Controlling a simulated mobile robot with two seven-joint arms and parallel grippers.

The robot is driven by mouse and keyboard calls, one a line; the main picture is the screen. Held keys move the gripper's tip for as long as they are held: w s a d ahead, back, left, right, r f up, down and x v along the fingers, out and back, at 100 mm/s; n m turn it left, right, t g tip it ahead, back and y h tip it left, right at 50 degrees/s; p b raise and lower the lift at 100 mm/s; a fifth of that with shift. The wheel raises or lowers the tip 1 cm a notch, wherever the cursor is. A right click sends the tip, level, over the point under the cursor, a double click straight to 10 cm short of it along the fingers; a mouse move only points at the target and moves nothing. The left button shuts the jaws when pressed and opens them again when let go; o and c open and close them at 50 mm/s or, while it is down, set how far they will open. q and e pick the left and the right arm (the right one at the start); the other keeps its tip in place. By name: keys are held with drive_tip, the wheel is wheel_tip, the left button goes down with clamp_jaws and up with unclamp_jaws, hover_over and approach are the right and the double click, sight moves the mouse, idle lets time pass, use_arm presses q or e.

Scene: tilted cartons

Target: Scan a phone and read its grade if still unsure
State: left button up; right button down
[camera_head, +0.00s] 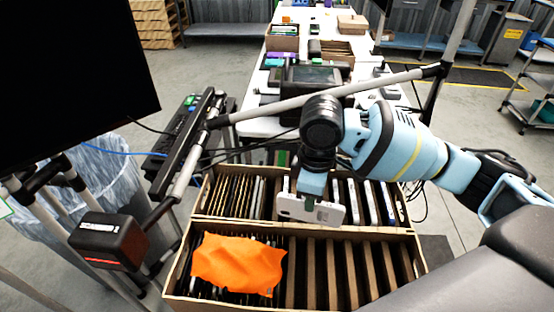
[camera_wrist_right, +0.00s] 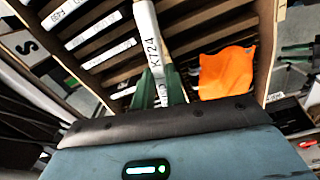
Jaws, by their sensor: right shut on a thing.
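My right gripper (camera_head: 311,196) is shut on a pale phone (camera_head: 328,215), held over the middle of the cartons near the divide between the rear and front ones. In the right wrist view the green fingers of the gripper (camera_wrist_right: 160,88) close on the phone (camera_wrist_right: 147,30). Its narrow edge bears a white label whose print appears to read K724. A black box-shaped device with a red strip (camera_head: 107,243), perhaps the scanner, is on the frame at left. The phone is well apart from it. My left gripper is not in view.
The rear carton (camera_head: 205,190) holds phones in slots. The front carton (camera_head: 183,262) has an orange cloth (camera_head: 240,262) over its left part and empty slots at right. A black monitor (camera_head: 70,70), keyboard (camera_head: 185,120) and diagonal metal pole (camera_head: 270,108) stand near. A white table (camera_head: 262,125) is behind.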

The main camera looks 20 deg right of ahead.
drive_tip(key=s+m, duration=0.1)
drive_tip(key=m, duration=0.2)
drive_tip(key=s+m, duration=0.2)
drive_tip(key=m, duration=0.2)
drive_tip(key=s+a+m, duration=0.1)
drive_tip(key=s+m, duration=0.1)
drive_tip(key=m, duration=0.1)
drive_tip(key=shift+s+m, duration=0.1)
drive_tip(key=shift+m, duration=0.2)
